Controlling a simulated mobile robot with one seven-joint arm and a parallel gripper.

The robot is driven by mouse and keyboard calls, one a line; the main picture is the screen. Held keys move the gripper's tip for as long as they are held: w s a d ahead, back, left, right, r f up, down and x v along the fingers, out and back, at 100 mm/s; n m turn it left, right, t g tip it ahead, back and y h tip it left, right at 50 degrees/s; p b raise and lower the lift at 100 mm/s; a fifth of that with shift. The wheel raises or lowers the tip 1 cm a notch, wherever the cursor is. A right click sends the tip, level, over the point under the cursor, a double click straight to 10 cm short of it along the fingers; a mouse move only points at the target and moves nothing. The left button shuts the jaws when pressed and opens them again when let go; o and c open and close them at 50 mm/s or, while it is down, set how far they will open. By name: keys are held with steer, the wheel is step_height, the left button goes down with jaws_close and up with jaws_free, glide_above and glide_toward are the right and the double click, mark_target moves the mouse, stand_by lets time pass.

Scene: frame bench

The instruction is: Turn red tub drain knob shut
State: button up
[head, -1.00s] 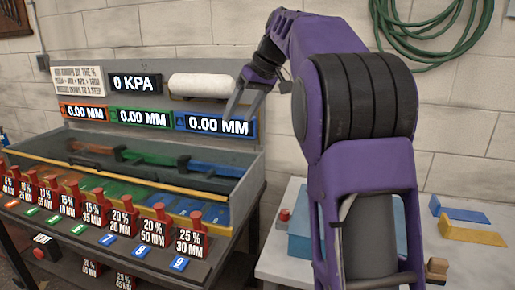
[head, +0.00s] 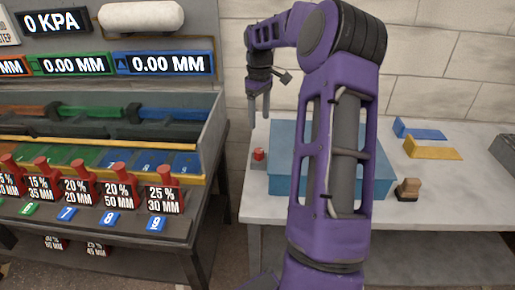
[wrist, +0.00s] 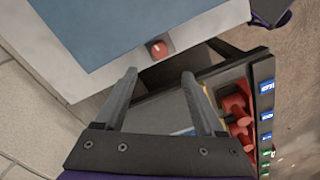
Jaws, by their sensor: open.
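A small red knob (head: 259,154) stands at the left end of the white table, beside the left wall of the blue tub (head: 286,183). The knob also shows in the wrist view (wrist: 158,49), beyond my fingertips, with the blue tub (wrist: 110,22) behind it. My gripper (head: 259,118) hangs above the knob in the head view, fingers pointing down. In the wrist view my gripper (wrist: 160,77) is open and empty, its two fingers apart and not touching the knob. My arm hides much of the tub's right side.
The test bench (head: 120,225) with several red handles and number displays stands close on the left, across a narrow gap. A blue wedge (head: 419,131), a yellow wedge (head: 432,149) and a small wooden block (head: 408,189) lie on the white table (head: 450,210) at right.

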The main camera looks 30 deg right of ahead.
mark_target(259, 150)
step_height(259, 150, down, 12)
steer(key=shift+f+b, duration=0.15)
steer(key=shift+b, duration=0.5)
jaws_close()
